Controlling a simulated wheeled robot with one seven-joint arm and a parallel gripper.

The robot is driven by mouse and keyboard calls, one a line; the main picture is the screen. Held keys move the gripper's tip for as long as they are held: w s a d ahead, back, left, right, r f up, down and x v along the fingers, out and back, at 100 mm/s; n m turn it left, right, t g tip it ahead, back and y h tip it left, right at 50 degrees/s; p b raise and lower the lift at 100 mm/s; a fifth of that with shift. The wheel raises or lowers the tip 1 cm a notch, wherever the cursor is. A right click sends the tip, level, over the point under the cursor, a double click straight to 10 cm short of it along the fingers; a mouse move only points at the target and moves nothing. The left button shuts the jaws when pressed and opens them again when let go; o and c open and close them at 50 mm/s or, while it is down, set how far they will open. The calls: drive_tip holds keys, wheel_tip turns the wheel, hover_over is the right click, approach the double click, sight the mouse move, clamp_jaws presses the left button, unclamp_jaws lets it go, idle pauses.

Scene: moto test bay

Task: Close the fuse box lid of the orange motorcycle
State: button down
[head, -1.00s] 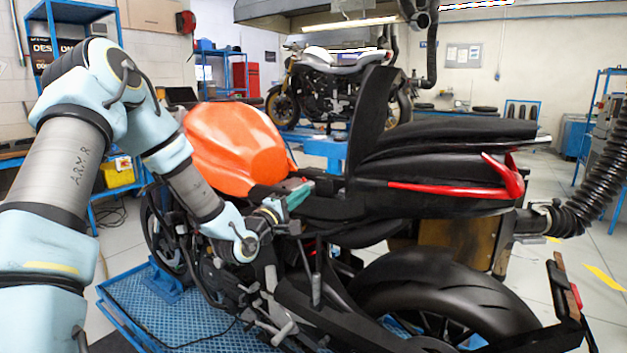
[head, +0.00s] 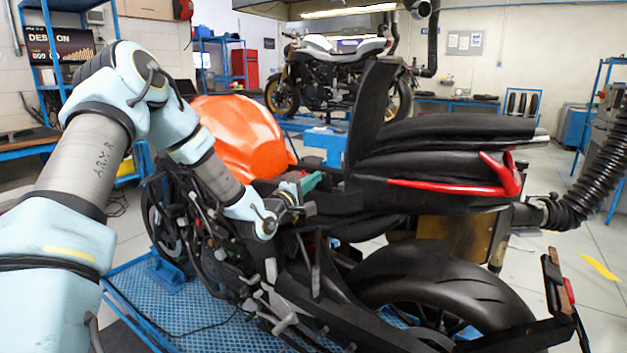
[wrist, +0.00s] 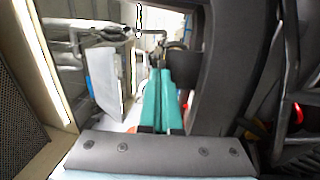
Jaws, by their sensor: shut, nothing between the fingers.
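The orange motorcycle (head: 240,135) stands on a blue lift, its orange tank to the left of its black seat. A tall black panel (head: 376,105), which looks like the raised fuse box lid, stands upright in front of the seat. My gripper (head: 316,180) has teal fingers and is low, just left of the panel's foot, behind the tank. In the wrist view the shut, empty fingers (wrist: 163,80) point away beside a dark grey surface (wrist: 222,70), probably the panel. I cannot tell whether they touch it. The fuse box itself is not clearly visible.
The black seat and tail (head: 450,145) lie right of the panel. The rear wheel (head: 440,290) is below. A black corrugated hose (head: 590,190) hangs at the right. Another motorcycle (head: 330,80) stands behind. There is open air above the tank.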

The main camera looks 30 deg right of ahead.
drive_tip(key=shift+w+d+r+y, duration=0.1)
drive_tip(key=shift+r+y, duration=0.15)
drive_tip(key=shift+y, duration=0.05)
drive_tip(key=d+p, duration=0.1)
drive_tip(key=w+d+r+g+y+p, duration=0.1)
drive_tip(key=d+y+p, duration=0.1)
drive_tip(key=shift+w+r, duration=0.25)
drive_tip(key=shift+w, duration=0.05)
drive_tip(key=shift+w+d+r+g, duration=0.15)
drive_tip(key=shift+d+r+g, duration=0.1)
drive_tip(key=shift+d+g, duration=0.05)
drive_tip(key=shift+w+d+g+y, duration=0.15)
drive_tip(key=shift+d+g+y, duration=0.15)
drive_tip(key=shift+y, duration=0.4)
drive_tip(key=b+x, duration=0.1)
drive_tip(key=b, duration=0.1)
drive_tip(key=b+x, duration=0.4)
drive_tip(key=shift+w+d+f, duration=0.1)
drive_tip(key=shift+f, duration=0.2)
drive_tip(key=shift+r, duration=0.1)
idle(0.4)
